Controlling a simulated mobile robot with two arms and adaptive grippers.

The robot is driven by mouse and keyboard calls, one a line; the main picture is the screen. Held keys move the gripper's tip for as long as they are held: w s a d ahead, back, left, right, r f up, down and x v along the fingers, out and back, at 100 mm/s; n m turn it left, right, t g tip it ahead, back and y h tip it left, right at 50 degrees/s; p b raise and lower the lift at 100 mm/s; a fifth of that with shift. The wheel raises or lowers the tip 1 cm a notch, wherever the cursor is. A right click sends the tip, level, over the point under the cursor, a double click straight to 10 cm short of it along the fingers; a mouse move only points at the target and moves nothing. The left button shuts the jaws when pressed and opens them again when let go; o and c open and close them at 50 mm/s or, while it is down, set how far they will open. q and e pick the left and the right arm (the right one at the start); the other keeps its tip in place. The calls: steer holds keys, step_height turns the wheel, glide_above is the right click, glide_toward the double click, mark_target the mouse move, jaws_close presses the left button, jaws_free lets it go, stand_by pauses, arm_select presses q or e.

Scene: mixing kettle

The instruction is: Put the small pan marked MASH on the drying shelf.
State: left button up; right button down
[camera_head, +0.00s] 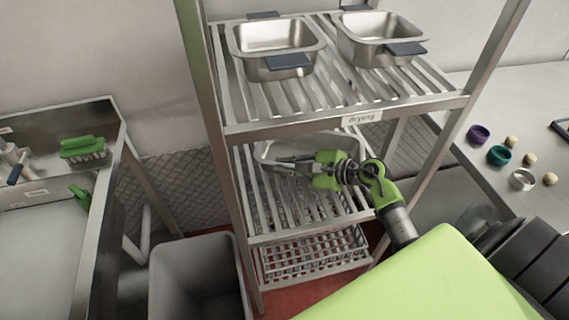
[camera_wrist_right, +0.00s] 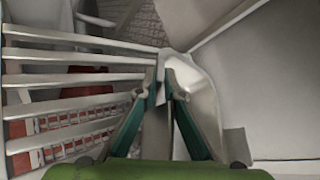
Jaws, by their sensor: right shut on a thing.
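A light grey metal pan (camera_head: 335,142) is at the level of the middle slatted shelf (camera_head: 290,232), partly hidden behind my right gripper. My right gripper (camera_head: 277,164) reaches in from the right and is shut on the pan's rim. In the right wrist view the fingertips (camera_wrist_right: 166,62) close at the edge of the pan (camera_wrist_right: 200,82). No MASH marking is readable. I cannot tell whether the pan touches the slats. My left gripper is out of view.
Two steel pans with dark handles, one left (camera_head: 276,40) and one right (camera_head: 380,35), stand on the upper shelf. A rack post (camera_head: 205,100) bounds the left side. A grey bin (camera_head: 200,280) stands lower left. A counter (camera_head: 545,90) holds small cups and balls at right.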

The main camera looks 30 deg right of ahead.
steer(key=c, duration=2.1)
jaws_free()
steer(key=shift+f, duration=0.15)
steer(key=shift+s, duration=0.15)
steer(key=b+v, duration=0.2)
steer(key=v, duration=1)
